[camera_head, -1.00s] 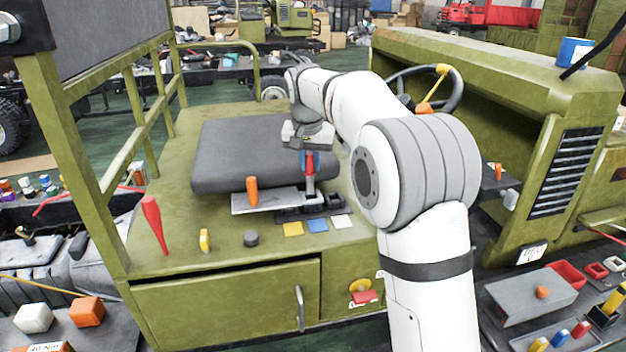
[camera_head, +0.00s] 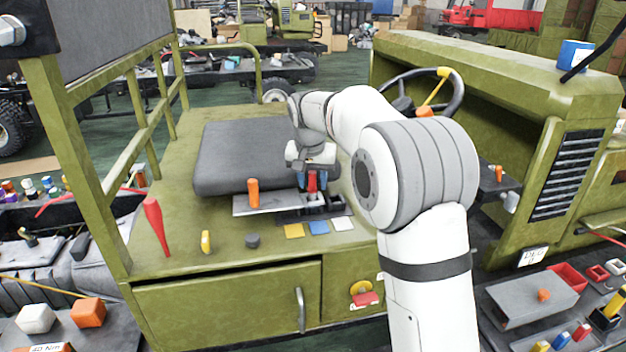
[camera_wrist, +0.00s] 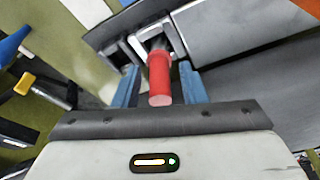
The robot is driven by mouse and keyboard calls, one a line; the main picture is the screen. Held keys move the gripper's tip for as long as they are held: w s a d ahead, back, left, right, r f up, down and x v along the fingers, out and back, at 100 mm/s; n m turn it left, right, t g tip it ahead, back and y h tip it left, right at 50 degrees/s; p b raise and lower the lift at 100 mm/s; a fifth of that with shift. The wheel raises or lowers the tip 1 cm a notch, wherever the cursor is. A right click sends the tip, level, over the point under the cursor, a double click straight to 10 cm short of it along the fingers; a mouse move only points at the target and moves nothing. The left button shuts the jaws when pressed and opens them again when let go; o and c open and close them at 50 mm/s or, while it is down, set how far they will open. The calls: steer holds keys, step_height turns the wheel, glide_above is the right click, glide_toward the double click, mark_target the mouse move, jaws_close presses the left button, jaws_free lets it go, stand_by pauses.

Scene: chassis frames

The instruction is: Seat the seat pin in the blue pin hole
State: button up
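The seat pin has a red grip (camera_head: 312,181), which also shows in the wrist view (camera_wrist: 159,78). It stands about upright, its dark shaft going down into the middle opening of a dark block (camera_head: 288,215). This opening lies behind the blue card (camera_head: 318,226), so it appears to be the blue pin hole (camera_wrist: 160,36). How deep the shaft sits is hidden. My gripper (camera_head: 311,180) is low over the block, its blue fingers on either side of the red grip. In the wrist view (camera_wrist: 159,75) there is a narrow gap between each finger and the grip, so it looks open.
A grey plate (camera_head: 275,199) with an orange-handled pin (camera_head: 253,192) adjoins the block at left. The seat cushion (camera_head: 240,150) is behind. Yellow (camera_head: 294,231) and white (camera_head: 342,223) cards flank the blue one. A black knob (camera_head: 252,241) and a red tool (camera_head: 155,225) stand at front left.

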steer(key=shift+r, duration=0.1)
steer(key=d+v, duration=0.1)
steer(key=v, duration=1.1)
steer(key=s+d+f+n, duration=0.1)
steer(key=s+d+f, duration=0.1)
steer(key=s+d, duration=0.45)
steer(key=s+d+f, duration=0.2)
steer(key=s+d, duration=0.1)
steer(key=s, duration=0.7)
steer(key=s+d+f, duration=0.1)
steer(key=s+f, duration=0.5)
steer(key=s, duration=0.2)
steer(key=s+d+f+n, duration=0.1)
steer(key=s+d+f, duration=0.1)
steer(key=s+f, duration=0.4)
steer(key=s, duration=0.3)
steer(key=shift+d+y+b, duration=0.3)
steer(key=shift+b, duration=0.05)
